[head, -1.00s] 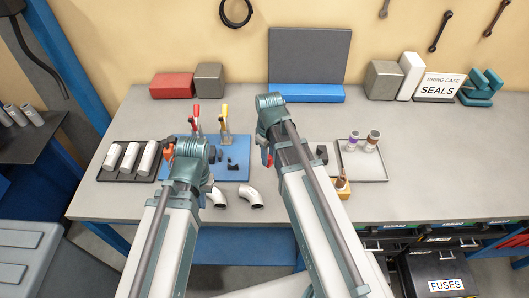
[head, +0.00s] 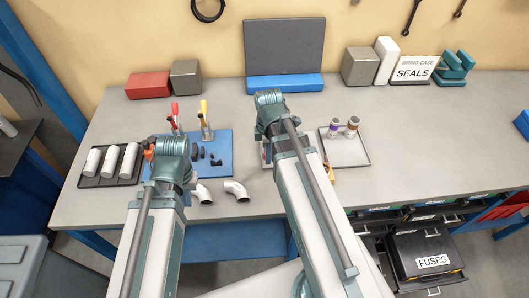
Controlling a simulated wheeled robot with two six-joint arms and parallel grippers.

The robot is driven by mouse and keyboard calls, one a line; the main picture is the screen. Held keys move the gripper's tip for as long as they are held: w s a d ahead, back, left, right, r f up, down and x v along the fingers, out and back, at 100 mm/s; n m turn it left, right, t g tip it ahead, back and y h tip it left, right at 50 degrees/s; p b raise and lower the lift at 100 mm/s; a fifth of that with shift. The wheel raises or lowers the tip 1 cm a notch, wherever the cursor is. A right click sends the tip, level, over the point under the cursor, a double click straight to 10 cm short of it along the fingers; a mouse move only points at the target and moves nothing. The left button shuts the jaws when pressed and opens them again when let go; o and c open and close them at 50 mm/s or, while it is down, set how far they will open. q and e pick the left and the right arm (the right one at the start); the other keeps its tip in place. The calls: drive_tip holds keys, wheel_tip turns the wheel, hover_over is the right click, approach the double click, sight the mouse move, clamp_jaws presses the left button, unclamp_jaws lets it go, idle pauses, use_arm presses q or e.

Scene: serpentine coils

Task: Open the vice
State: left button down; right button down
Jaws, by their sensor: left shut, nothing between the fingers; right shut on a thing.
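A teal block-like thing (head: 453,68) stands at the back right of the bench; it may be the vice, but I cannot tell for sure. My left gripper (head: 172,165) is over the front left of the blue mat (head: 222,172). Its fingers are mostly hidden by the wrist; it is shut and empty. My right gripper (head: 268,108) is over the middle of the bench, right of the mat. Its fingers, and the thing they are shut on, are hidden behind my arm. A bit of red shows beside that arm.
Toggle clamps with red and yellow handles (head: 204,108) stand on the mat. Pipe elbows (head: 236,189) lie in front. A tray (head: 90,182) of white cylinders is at left; a grey tray (head: 358,156) holds small jars.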

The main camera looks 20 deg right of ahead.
drive_tip(key=shift+d, duration=0.15)
idle(0.4)
drive_tip(key=c, duration=0.6)
unclamp_jaws()
drive_tip(key=shift+r, duration=0.15)
wheel_tip(320, 180, up, 14)
drive_tip(key=p, duration=1.4)
drive_tip(key=shift+f, duration=0.25)
drive_tip(key=s+a+f+m+b, duration=0.2)
drive_tip(key=a+f+m+b, duration=0.1)
drive_tip(key=a+f+b, duration=0.1)
drive_tip(key=s+a+f+m+b, duration=0.3)
drive_tip(key=a+f+m+b, duration=0.1)
drive_tip(key=a, duration=0.3)
drive_tip(key=s+a+f+m+h+b, duration=0.1)
drive_tip(key=s+a+f+m+b, duration=0.1)
drive_tip(key=a+f+b, duration=0.3)
drive_tip(key=shift+s+a+f+m+b, duration=0.15)
drive_tip(key=shift+f+m+b, duration=0.15)
drive_tip(key=shift+m+b, duration=0.15)
drive_tip(key=shift+s+a+f+m+b, duration=0.1)
drive_tip(key=shift+f+m+b, duration=0.2)
drive_tip(key=shift+m, duration=0.15)
